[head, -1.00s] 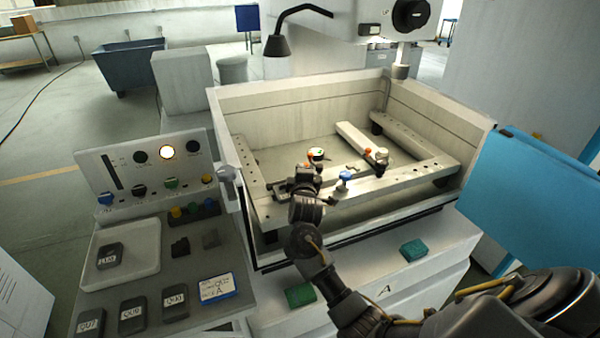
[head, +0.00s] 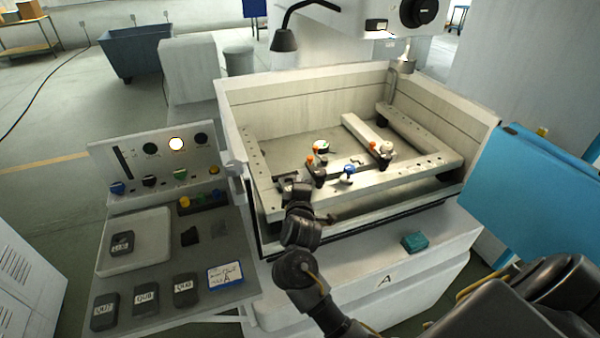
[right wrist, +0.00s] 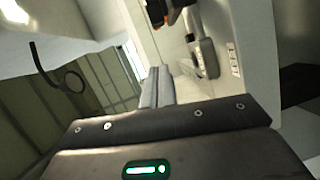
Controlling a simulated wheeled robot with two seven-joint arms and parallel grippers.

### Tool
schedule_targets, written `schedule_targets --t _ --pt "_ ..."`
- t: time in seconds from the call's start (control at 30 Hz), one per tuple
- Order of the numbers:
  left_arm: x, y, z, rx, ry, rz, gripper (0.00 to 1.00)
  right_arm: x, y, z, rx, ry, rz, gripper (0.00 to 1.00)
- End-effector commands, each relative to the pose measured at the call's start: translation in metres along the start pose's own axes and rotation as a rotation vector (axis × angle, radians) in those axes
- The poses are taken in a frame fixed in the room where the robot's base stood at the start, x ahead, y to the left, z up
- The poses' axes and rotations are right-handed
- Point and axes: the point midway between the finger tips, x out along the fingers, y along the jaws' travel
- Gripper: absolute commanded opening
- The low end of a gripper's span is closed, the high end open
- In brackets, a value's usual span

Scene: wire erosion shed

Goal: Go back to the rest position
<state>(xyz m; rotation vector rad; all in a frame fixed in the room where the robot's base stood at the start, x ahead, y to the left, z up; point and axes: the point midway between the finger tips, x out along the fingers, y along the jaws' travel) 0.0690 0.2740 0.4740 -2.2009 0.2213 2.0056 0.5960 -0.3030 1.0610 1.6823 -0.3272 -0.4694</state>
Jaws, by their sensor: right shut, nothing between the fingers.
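My right arm comes in from the lower right in the head view. My right gripper (head: 292,186) is over the near-left part of the open machine tank (head: 236,100), close to its worktable frame (head: 400,180). It is shut with nothing held. In the right wrist view the shut fingers (right wrist: 152,85) point away from the dark wrist body, with pale machine surfaces beyond. Clamps with orange knobs (head: 372,146) and a blue knob (head: 349,169) sit on the frame just right of the gripper. My left gripper does not show.
A side shelf at left holds a pale tray (head: 150,225), several labelled dark blocks (head: 146,298) and a blue-edged card (head: 226,276). A control panel (head: 150,160) stands behind it. A green pad (head: 414,242) lies on the front ledge. A blue panel (head: 530,200) stands at right.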

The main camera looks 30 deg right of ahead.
Motion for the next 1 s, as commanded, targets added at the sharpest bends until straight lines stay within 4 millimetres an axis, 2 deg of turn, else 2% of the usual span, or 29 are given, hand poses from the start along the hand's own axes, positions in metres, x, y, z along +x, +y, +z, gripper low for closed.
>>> schedule_targets --t 0.1,0.23,0.67,0.77,0.87,0.97,1.0 --pt "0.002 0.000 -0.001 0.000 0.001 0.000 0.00 -0.017 -0.001 0.000 0.001 0.001 -0.001 0.00" --pt "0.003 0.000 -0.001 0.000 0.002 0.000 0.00 -0.026 0.000 0.001 0.000 0.001 -0.001 0.00" --pt "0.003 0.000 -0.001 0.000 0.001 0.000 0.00 -0.031 -0.003 0.002 0.013 0.008 -0.010 0.00" --pt "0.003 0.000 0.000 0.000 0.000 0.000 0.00 -0.038 -0.018 0.005 0.082 0.052 -0.064 0.00" --pt "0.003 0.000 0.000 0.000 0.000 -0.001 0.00 -0.057 -0.048 0.010 0.222 0.122 -0.189 0.00" --pt "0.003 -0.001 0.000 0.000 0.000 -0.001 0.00 -0.092 -0.088 0.020 0.395 0.165 -0.391 0.00" --pt "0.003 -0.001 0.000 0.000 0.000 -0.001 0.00 -0.109 -0.104 0.025 0.462 0.162 -0.482 0.00"
